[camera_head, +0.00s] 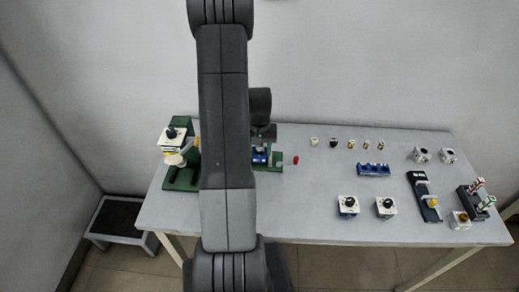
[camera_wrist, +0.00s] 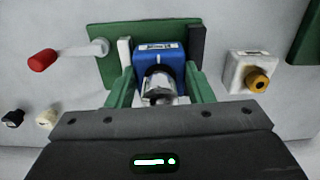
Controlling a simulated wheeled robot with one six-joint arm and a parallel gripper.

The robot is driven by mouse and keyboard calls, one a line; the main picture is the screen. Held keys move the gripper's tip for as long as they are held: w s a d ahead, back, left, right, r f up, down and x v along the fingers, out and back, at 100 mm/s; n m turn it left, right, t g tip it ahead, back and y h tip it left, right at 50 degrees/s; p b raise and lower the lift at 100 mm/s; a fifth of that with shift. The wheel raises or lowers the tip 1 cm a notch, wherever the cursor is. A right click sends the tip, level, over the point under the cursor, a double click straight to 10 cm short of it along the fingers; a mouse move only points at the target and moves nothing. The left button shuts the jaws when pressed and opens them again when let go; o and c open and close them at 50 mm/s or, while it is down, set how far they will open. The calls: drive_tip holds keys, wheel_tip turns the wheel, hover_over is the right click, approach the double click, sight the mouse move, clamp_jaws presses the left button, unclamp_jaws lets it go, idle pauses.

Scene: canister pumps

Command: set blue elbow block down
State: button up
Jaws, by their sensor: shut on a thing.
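The blue elbow block (camera_wrist: 160,58) shows in the wrist view between my gripper's two green fingers, with a bare metal fitting on its near side. My gripper (camera_wrist: 162,84) is shut on it. The block is over or on a green base plate (camera_wrist: 107,72), between a white upright (camera_wrist: 125,50) and a dark upright (camera_wrist: 197,46). I cannot tell whether its underside touches the plate. In the head view the block (camera_head: 259,157) shows small below my gripper (camera_head: 262,138), beside my arm, with the green plate (camera_head: 276,154) to its right.
A red-ended handle (camera_wrist: 42,60) lies by the plate. A white block with a yellow knob (camera_wrist: 260,81) stands on the other side. In the head view a green pump stand (camera_head: 180,180) is left, and a blue rack (camera_head: 373,169) is right. The front middle table (camera_head: 300,215) is clear.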

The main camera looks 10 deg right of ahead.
drive_tip(key=o, duration=1.1)
drive_tip(key=shift+r, duration=0.1)
drive_tip(key=shift+r+p, duration=0.45)
drive_tip(key=shift+p, duration=0.05)
wheel_tip(320, 180, up, 12)
drive_tip(key=shift+r+b, duration=0.1)
drive_tip(key=shift+b, duration=0.45)
